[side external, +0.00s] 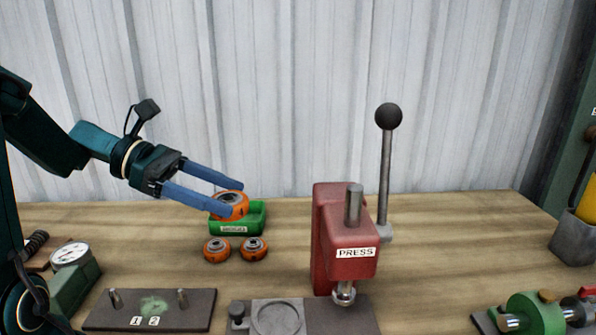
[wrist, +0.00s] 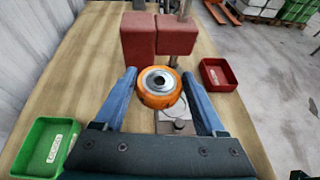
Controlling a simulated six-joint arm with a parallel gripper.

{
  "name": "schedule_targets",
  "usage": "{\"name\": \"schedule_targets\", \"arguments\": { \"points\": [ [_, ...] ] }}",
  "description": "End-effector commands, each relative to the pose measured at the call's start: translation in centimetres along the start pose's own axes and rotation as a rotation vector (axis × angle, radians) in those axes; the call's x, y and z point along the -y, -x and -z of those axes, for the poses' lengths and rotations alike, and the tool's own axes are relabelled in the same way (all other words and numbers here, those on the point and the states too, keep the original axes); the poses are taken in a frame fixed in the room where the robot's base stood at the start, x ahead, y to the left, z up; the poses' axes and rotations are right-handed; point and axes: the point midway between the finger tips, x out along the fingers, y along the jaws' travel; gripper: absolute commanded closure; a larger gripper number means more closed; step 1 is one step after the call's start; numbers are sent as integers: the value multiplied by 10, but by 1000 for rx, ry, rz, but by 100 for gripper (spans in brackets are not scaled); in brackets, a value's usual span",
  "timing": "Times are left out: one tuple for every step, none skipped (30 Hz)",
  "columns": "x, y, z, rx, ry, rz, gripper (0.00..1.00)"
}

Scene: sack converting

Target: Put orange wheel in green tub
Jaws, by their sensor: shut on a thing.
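My gripper (side external: 236,198) is shut on an orange wheel (side external: 229,207) with a grey hub, held between its two blue fingers. In the wrist view the held wheel (wrist: 160,88) sits between the fingertips, hub facing the camera. The green tub (side external: 258,219) has a white label and stands on the bench. In the side view the held wheel overlaps the tub's left part; its height above the tub is hard to tell. In the wrist view the green tub (wrist: 42,148) lies at the lower left, apart from the wheel. The tub's inside is mostly hidden in the side view.
Two more orange wheels, left (side external: 216,250) and right (side external: 254,249), lie in front of the tub. A red press (side external: 345,250) with a tall lever stands to the right. A red tub (wrist: 218,76) shows in the wrist view. A pegged plate (side external: 150,312) and a gauge (side external: 70,255) are front left.

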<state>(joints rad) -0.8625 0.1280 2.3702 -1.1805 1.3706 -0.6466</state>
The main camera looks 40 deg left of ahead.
Motion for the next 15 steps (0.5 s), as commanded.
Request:
{"name": "schedule_targets", "arguments": {
  "points": [
    [-2,2,-5,1,-4,-8,100],
    [-2,4,-8,1,-5,-9,100],
    [-2,6,-14,1,-7,-8,100],
    [-2,8,-18,0,-9,-9,100],
    [-1,10,-23,-1,-10,-9,100],
    [-2,12,-28,1,-9,-8,100],
    [-2,14,-33,0,-8,-8,100],
    [-2,16,-38,0,-10,-8,100],
    [-1,18,-44,-1,-9,-6,100],
    [2,17,-41,-1,-8,14,100],
    [6,15,-36,1,-14,44,100],
    [11,12,-32,2,-27,78,100],
    [14,11,-29,1,-37,102,100],
    [17,10,-26,1,-46,127,100],
    [22,9,-22,2,-60,159,100]
  ]
}}
